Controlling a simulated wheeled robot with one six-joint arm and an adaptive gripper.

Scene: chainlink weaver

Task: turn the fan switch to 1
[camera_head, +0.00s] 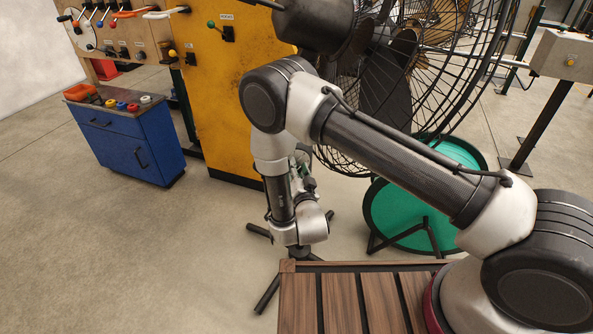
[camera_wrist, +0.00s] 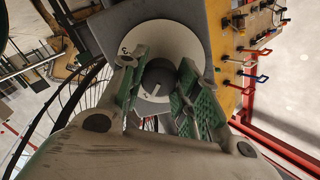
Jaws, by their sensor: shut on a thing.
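The fan switch is a dark round knob (camera_wrist: 158,76) on a white dial plate (camera_wrist: 188,42), seen close up in the wrist view. A "3" is readable at the plate's left; a light mark below the knob is too small to read for sure. My gripper (camera_wrist: 161,74) has its green-padded fingers on either side of the knob, shut on it. In the head view the large black caged fan (camera_head: 400,85) stands behind my arm. The switch is hidden there, and my gripper is mostly covered by my wrist.
A yellow cabinet (camera_head: 225,85) stands left of the fan. A blue cabinet (camera_head: 130,145) and a board of coloured levers (camera_head: 115,45) are farther left. A green round object (camera_head: 400,215) sits right of my wrist. Open floor lies at the front left.

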